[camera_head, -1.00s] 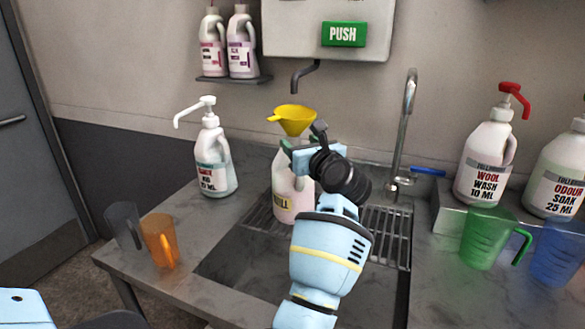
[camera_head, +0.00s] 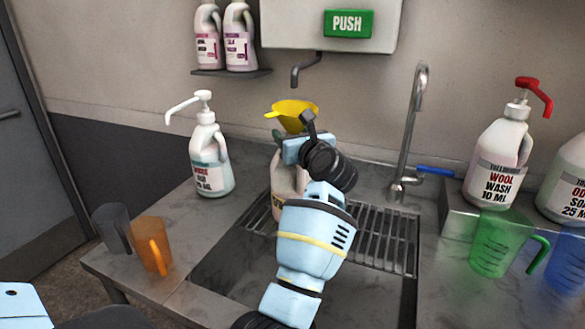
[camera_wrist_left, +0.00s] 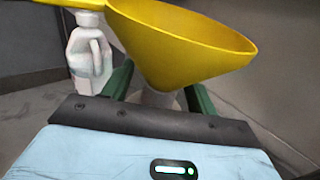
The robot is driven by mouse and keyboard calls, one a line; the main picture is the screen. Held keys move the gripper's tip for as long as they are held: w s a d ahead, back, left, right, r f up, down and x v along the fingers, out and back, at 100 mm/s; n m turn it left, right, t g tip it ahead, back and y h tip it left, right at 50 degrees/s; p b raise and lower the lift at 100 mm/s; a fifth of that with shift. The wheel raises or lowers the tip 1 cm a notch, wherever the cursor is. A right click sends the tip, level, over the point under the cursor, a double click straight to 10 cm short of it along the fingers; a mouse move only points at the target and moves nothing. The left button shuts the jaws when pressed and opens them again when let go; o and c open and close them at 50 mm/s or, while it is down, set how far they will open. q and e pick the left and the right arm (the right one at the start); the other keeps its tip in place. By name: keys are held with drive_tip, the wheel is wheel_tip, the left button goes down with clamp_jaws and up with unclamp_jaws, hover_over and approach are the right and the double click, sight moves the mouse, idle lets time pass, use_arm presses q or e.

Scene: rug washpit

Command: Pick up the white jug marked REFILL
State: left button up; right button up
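The white jug (camera_head: 284,187) stands upright on the ribbed drainer by the sink, with a yellow funnel (camera_head: 292,112) in its mouth. My left arm hides most of its front and its label. My left gripper (camera_head: 288,147) is at the jug's upper part, below the funnel. In the left wrist view, its two green fingers (camera_wrist_left: 160,92) stand apart on either side of the pale neck, with the funnel (camera_wrist_left: 180,45) above and in front. The fingers look open; their tips are hidden behind the funnel. My right gripper is not in view.
A white pump bottle (camera_head: 209,165) stands to the left. Grey (camera_head: 112,228) and orange (camera_head: 153,246) measuring cups are at the front left. The tap (camera_head: 408,130), wool wash bottle (camera_head: 495,165) and green cup (camera_head: 497,242) are to the right. A dispenser spout (camera_head: 300,72) hangs above the funnel.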

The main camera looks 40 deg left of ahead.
use_arm(q)
drive_tip(key=shift+d, duration=0.1)
drive_tip(key=shift+c, duration=1.2)
clamp_jaws()
drive_tip(key=shift+f, duration=0.1)
drive_tip(key=shift+r, duration=0.25)
